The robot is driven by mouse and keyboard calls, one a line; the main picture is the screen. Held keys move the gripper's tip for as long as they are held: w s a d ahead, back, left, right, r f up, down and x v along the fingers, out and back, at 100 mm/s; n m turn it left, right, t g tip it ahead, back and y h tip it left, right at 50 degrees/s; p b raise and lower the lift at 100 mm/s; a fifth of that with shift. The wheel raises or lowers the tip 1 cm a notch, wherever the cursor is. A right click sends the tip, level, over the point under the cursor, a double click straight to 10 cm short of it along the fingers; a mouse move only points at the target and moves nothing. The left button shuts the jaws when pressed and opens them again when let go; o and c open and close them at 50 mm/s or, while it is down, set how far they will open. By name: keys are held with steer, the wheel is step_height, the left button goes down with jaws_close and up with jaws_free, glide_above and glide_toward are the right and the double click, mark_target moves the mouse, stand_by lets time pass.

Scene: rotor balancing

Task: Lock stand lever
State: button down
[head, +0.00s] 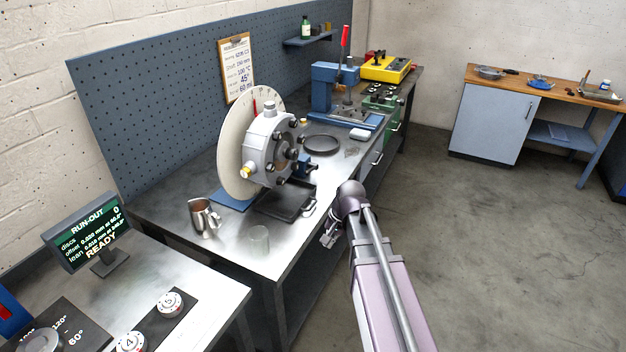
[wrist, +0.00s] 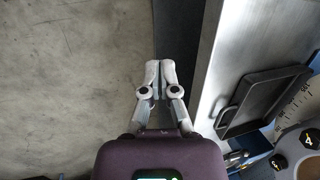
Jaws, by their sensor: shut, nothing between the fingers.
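The rotor (head: 268,150), a grey hub with black knobs in front of a large pale disc (head: 233,150), stands upright on a blue stand (head: 232,198) on the steel bench. Its edge with dark numbered knobs also shows at the lower right of the wrist view (wrist: 290,160). I cannot clearly make out the stand's lever; the hub and tray hide much of the stand. My gripper (head: 328,236) is beyond the bench's front edge, apart from the stand. In the wrist view my gripper (wrist: 160,66) is shut and empty over the floor, left of the bench edge.
A black tray (head: 287,205) lies before the rotor, and shows in the wrist view (wrist: 262,102). A metal jug (head: 204,217) and a clear glass (head: 259,240) stand nearby. A blue press with a red-tipped handle (head: 345,36) stands farther back. The floor at right is clear.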

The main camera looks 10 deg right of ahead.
steer(key=w+d+r+m+t+y+b, duration=0.1)
steer(key=w+d+m+y, duration=0.1)
steer(key=w+m, duration=0.4)
steer(key=w+d+r+m+t+y+b, duration=0.1)
steer(key=w+m, duration=0.6)
steer(key=w, duration=0.7)
steer(key=w+d+r+m+t+y+b, duration=0.2)
steer(key=w+d+m+y, duration=0.2)
steer(key=w+m, duration=0.3)
steer(key=w+d, duration=0.1)
steer(key=w, duration=0.2)
steer(key=shift+w+d+t+y, duration=0.2)
steer(key=shift+t+y, duration=0.1)
steer(key=shift+t, duration=0.1)
steer(key=b+x, duration=0.4)
steer(key=x, duration=0.4)
steer(key=shift+a+f+b, duration=0.1)
steer(key=shift+f+b, duration=0.1)
steer(key=shift+b, duration=0.1)
steer(key=shift+b+x, duration=0.3)
steer(key=shift+x, duration=0.45)
steer(key=shift+a+r, duration=0.1)
steer(key=shift+a, duration=0.05)
